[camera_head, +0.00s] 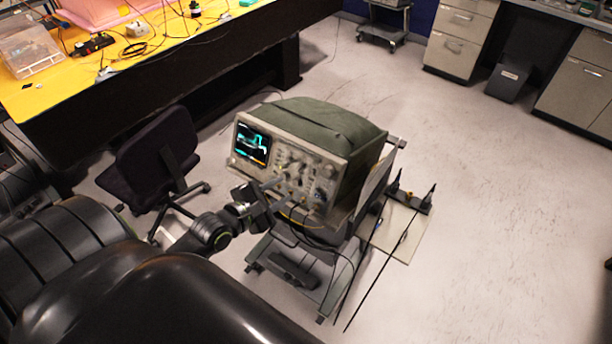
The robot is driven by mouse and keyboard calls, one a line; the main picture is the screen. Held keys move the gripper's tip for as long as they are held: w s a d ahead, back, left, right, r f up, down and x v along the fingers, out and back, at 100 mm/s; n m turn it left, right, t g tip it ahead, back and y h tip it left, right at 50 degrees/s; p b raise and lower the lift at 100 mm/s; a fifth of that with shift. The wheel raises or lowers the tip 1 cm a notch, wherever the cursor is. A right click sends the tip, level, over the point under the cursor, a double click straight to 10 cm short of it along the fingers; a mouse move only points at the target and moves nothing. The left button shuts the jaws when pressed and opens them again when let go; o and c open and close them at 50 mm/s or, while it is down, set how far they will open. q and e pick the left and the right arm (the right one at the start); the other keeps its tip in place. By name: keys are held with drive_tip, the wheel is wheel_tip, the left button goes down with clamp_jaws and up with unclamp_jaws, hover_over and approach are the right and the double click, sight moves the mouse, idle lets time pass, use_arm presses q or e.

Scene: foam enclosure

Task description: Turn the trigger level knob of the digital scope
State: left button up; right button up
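The digital scope (310,145) stands on a wheeled cart (318,290) in the middle of the view. Its screen at the left of the front panel is lit, and several knobs sit to the right of the screen. I cannot tell which small knob is the trigger level knob. My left gripper (277,197) is in front of the lower part of the panel, close to the knobs and cable sockets. It covers part of the panel; whether it touches a knob cannot be told, nor whether its fingers are open. My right gripper is not in view.
A dark office chair (158,158) stands left of the cart. A yellow-topped bench (60,98) with tools and cables is at the upper left. Cables hang from the scope's front. Grey cabinets (458,38) stand at the back right.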

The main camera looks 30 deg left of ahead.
sight(311, 173)
use_arm(q)
drive_tip(key=x, duration=1)
drive_tip(key=shift+w+f, duration=0.2)
drive_tip(key=shift+w, duration=0.15)
clamp_jaws()
